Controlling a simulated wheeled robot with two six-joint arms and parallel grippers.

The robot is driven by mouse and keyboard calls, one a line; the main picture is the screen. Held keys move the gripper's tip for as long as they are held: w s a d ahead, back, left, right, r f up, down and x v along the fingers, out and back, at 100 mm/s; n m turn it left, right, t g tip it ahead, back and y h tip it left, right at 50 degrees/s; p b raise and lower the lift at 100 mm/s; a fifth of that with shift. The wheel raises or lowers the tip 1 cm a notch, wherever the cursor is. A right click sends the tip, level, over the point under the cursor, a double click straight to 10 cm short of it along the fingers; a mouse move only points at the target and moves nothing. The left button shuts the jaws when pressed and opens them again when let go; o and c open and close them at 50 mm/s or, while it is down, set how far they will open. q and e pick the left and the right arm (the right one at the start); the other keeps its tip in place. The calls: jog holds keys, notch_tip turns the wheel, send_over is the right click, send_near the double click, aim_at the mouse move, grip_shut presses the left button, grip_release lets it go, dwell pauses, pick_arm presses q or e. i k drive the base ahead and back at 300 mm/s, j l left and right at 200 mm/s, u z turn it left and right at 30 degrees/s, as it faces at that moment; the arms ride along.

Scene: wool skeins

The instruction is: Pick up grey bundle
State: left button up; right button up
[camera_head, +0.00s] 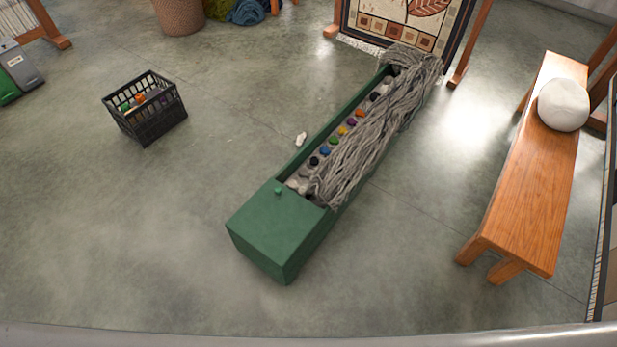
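The grey bundle (372,140) is a long hank of loose grey strands. It lies lengthwise along a long green box (280,228) on the floor, covering the right side of the box's open part. Its far end bunches up and hangs over the far end of the box. Its near end reaches close to the box's flat green near section. Neither of my grippers is in the head view.
Coloured balls or spools (333,140) line the box's left side. A small white object (300,139) lies on the floor beside it. A black crate (152,118) stands left; a wooden bench (520,200) with a white round object (563,105) stands right. A patterned rug (405,28) hangs behind. Floor in front is clear.

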aim_at(303, 172)
jog(key=i+l+z, duration=0.45)
jog(key=i+l, duration=0.4)
